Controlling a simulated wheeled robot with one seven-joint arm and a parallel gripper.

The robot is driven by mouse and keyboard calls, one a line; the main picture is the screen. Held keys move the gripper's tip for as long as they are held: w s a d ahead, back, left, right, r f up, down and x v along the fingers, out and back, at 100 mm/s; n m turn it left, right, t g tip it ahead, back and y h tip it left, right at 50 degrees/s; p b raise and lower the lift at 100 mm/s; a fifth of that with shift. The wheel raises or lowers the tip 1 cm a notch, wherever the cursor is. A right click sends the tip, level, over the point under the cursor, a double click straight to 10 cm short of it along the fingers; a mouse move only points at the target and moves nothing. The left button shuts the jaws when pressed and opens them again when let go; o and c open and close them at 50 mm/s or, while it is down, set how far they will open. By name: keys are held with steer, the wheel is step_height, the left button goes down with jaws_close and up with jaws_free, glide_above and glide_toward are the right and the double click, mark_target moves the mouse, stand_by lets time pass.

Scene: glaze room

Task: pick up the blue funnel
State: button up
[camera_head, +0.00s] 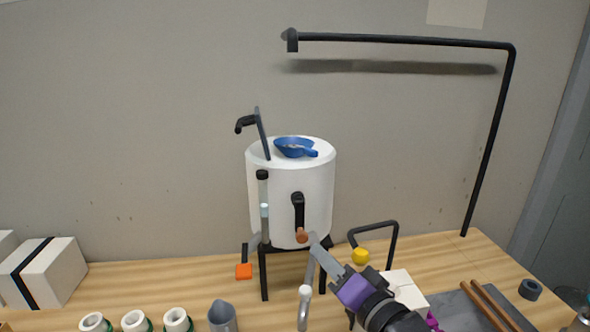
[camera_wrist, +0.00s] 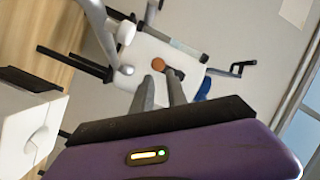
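The blue funnel (camera_head: 292,147) lies on top of a white cylindrical tank (camera_head: 268,205), its spout pointing to the right. In the wrist view, a small blue part of the funnel (camera_wrist: 204,86) shows at the right end of the tank. My gripper (camera_head: 314,240) is in front of and below the funnel, near the lower front of the tank, and does not touch the funnel. In the wrist view its two fingers (camera_wrist: 161,77) stand apart with nothing between them. A brown knob (camera_wrist: 158,64) on the tank's black lever appears just beyond the fingertips.
A yellow knob (camera_head: 361,256) and black bent tube (camera_head: 372,225) stand right of the tank. White cups (camera_head: 134,320) and a grey jug (camera_head: 222,317) stand front left.

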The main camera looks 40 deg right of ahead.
steer(key=w+d+r+m, duration=0.4)
steer(key=r, duration=0.4)
steer(key=m, duration=0.4)
glide_toward(314, 155)
steer(key=w, duration=0.3)
steer(key=shift+t, duration=0.3)
steer(key=x, duration=0.4)
steer(key=p+x, duration=0.1)
steer(key=x, duration=0.1)
steer(key=shift+w+d+f, duration=0.2)
steer(key=shift+d, duration=0.2)
steer(key=shift+w+d+f, duration=0.1)
steer(key=shift+w+d, duration=0.05)
steer(key=shift+w, duration=0.45)
jaws_close()
